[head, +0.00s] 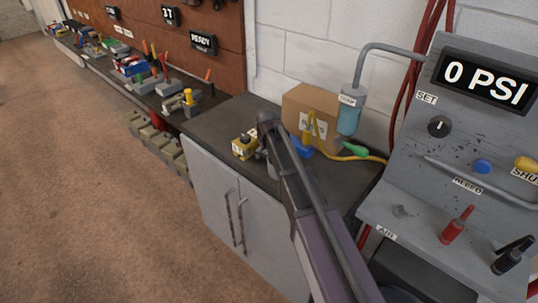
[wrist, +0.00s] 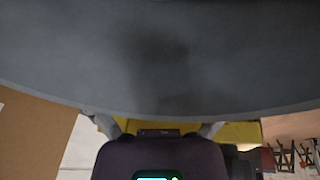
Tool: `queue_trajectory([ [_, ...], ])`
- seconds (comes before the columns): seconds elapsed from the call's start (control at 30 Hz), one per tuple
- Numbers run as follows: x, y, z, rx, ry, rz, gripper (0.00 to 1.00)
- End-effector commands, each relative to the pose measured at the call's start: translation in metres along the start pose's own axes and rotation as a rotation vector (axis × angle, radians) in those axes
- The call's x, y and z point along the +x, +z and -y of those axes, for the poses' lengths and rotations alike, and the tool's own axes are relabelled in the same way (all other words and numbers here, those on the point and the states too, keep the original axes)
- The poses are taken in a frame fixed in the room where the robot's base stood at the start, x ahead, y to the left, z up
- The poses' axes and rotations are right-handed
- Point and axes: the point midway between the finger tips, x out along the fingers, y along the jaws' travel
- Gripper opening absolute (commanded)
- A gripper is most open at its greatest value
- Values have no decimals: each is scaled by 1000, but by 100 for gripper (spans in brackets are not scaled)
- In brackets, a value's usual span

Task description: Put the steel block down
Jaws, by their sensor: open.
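My gripper (wrist: 156,128) shows at the bottom of the wrist view, its two fingers spread wide apart. A yellow surface (wrist: 235,131) shows behind and beside the fingers; I cannot tell whether it touches them. A large smooth grey curved surface fills the top of the wrist view, very close to the camera; I cannot tell what it is. In the head view my arm reaches over the dark bench top (head: 218,119) and hides most of my gripper. I cannot make out the steel block for sure in either view.
A yellow labelled item (head: 243,147) stands left of my arm. A grey panel reading 0 PSI (head: 485,76) is at right. Bench top is clear at left.

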Motion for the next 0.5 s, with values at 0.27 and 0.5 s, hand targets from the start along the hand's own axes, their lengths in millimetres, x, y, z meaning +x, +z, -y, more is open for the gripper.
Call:
queue_trajectory([
  [0.27,0,0,0,0,0,0,100],
  [0.5,0,0,0,0,0,0,38],
])
